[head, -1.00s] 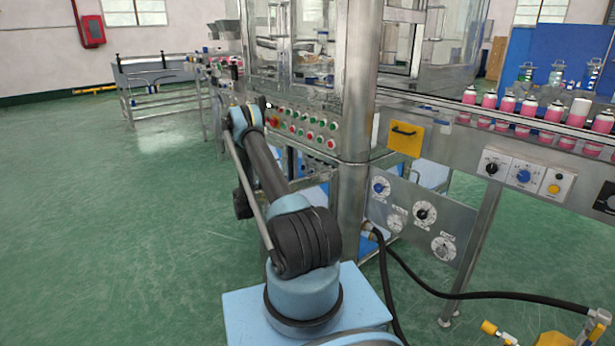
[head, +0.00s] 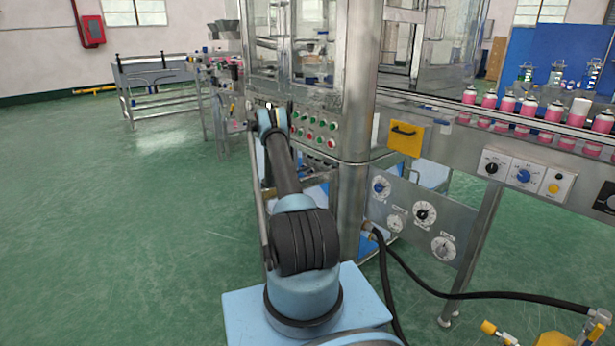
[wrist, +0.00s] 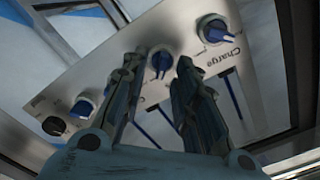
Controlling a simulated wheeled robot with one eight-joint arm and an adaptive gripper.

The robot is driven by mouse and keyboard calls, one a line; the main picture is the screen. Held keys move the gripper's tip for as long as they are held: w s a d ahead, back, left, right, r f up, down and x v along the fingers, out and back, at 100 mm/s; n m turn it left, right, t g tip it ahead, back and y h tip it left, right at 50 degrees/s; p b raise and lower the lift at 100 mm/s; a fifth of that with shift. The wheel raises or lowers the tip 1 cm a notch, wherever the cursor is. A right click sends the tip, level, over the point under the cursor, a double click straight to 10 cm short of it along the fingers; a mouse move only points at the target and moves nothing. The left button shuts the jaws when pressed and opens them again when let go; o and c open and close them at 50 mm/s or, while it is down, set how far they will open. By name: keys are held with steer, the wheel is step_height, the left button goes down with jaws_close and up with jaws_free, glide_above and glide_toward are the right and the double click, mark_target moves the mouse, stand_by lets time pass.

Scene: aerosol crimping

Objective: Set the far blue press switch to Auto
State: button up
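In the wrist view a metal panel (wrist: 110,67) carries blue knobs: one at the upper right (wrist: 212,28) beside the label "Charge", a middle one (wrist: 161,60), and one at the lower left (wrist: 82,108). I cannot read which of them is the far press switch, nor its setting. My gripper (wrist: 171,60) is open, its two dark fingers apart and pointing at the panel. The middle blue knob shows between the fingertips, nearer the left finger; I cannot tell whether they touch. In the head view my gripper is hidden behind my arm and the machine.
A black knob (wrist: 54,126) sits at the panel's lower left. In the head view, a steel post (head: 354,120) and red and green buttons (head: 315,130) stand close to my arm. A conveyor with pink cans (head: 530,108) runs right. Green floor (head: 110,230) is clear at left.

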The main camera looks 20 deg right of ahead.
steer(key=shift+x, duration=0.85)
jaws_close()
